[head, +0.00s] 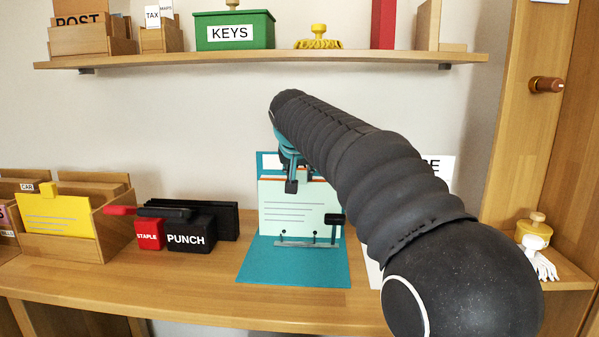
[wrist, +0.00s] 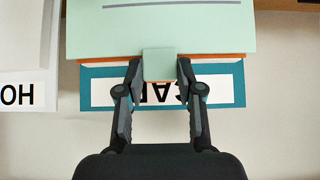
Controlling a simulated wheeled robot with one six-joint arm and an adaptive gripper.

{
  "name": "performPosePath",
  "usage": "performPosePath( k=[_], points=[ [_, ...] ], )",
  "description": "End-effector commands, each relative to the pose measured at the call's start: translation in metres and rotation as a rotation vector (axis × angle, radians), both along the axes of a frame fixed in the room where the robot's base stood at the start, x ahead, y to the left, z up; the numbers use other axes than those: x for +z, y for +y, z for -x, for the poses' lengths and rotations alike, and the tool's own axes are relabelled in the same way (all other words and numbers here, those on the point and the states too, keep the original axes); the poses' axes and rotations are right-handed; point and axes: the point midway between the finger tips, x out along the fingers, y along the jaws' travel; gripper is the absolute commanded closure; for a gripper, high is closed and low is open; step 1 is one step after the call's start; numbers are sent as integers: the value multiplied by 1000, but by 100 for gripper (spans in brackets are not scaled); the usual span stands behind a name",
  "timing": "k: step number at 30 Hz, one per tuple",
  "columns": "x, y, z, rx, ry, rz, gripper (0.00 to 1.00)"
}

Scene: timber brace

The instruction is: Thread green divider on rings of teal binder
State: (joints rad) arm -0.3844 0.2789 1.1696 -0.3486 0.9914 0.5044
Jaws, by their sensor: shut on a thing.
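The pale green divider (head: 298,208) stands upright in front of the teal binder's raised cover, printed lines facing me. The teal binder (head: 293,268) lies open on the desk, with its ring bar (head: 306,244) at the divider's lower edge. I cannot tell whether the rings pass through the divider's holes. My gripper (head: 299,180) is at the divider's top edge, partly hidden by my arm. In the wrist view, my gripper (wrist: 158,85) is shut on the divider's tab (wrist: 158,62). The binder's label and teal border (wrist: 232,90) show behind it.
An orange edge shows behind the divider. A red stapler (head: 149,234) and black punch (head: 190,236) stand to the left, beyond them a wooden box with a yellow card (head: 57,215). A shelf (head: 270,60) with a green KEYS box (head: 234,30) hangs above.

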Motion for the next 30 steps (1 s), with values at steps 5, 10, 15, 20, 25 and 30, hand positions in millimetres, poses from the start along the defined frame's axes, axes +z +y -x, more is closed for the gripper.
performPosePath(
  k=[5,10,15,20,25,30],
  points=[
    [-1,0,0,-1,2,1,100],
    [-1,0,0,-1,2,1,51],
    [-1,0,0,0,1,0,34],
    [-1,0,0,0,1,0,27],
    [0,0,0,0,1,0,9],
    [0,0,0,0,0,0,9]
  ],
)
